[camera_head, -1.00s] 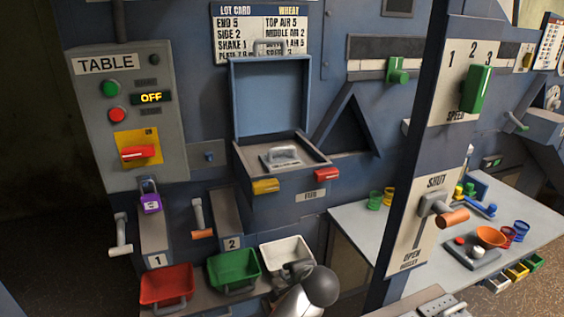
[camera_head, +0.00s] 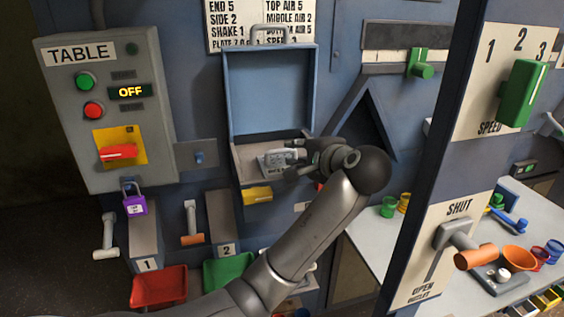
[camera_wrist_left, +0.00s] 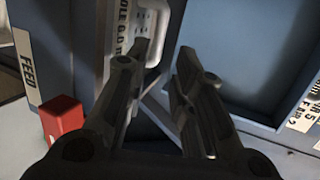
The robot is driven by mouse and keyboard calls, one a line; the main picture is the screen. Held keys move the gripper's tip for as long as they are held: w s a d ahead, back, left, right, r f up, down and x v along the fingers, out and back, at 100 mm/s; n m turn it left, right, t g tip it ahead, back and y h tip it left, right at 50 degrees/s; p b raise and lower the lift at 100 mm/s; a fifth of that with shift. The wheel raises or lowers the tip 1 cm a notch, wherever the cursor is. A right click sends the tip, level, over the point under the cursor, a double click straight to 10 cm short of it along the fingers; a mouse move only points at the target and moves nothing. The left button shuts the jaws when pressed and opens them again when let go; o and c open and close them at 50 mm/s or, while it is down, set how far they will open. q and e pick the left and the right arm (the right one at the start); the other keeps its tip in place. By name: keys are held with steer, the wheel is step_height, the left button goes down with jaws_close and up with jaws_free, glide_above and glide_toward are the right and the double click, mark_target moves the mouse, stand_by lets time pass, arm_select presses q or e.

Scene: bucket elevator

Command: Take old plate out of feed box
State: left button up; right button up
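The feed box (camera_head: 243,178) is on the machine with its lid (camera_head: 268,95) standing open. The old plate (camera_head: 271,169), a grey plate with a pale handle, lies inside it. The plate's right part is hidden behind my left gripper (camera_head: 298,160), which is over the box's right side. In the left wrist view the plate (camera_wrist_left: 122,28) shows printed hole text and a white handle (camera_wrist_left: 158,22) just beyond the fingertips. The fingers of my left gripper (camera_wrist_left: 163,58) are apart with nothing between them. I cannot tell whether a finger touches the handle. My right gripper is out of view.
A yellow catch (camera_head: 257,195) and a red catch (camera_wrist_left: 62,118) are on the box front. Red (camera_head: 159,287) and green (camera_head: 226,272) bins stand below. A blue post with the outlet lever (camera_head: 455,240) rises on the right. The table control panel (camera_head: 105,115) is at left.

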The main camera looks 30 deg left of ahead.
mark_target(282, 152)
arm_select(q)
steer(key=shift+w+a+f, duration=0.2)
steer(key=shift+a, duration=0.35)
steer(key=x, duration=0.1)
steer(key=p+x, duration=0.1)
steer(key=x, duration=0.1)
steer(key=s+x, duration=0.1)
steer(key=shift+w+a+f, duration=0.15)
steer(key=shift+a, duration=0.3)
steer(key=shift+w+a+f, duration=0.15)
steer(key=shift+a, duration=0.05)
steer(key=shift+d, duration=0.1)
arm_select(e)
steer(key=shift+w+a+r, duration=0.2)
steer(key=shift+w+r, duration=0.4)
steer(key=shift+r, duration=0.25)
arm_select(q)
steer(key=shift+c, duration=0.5)
jaws_close()
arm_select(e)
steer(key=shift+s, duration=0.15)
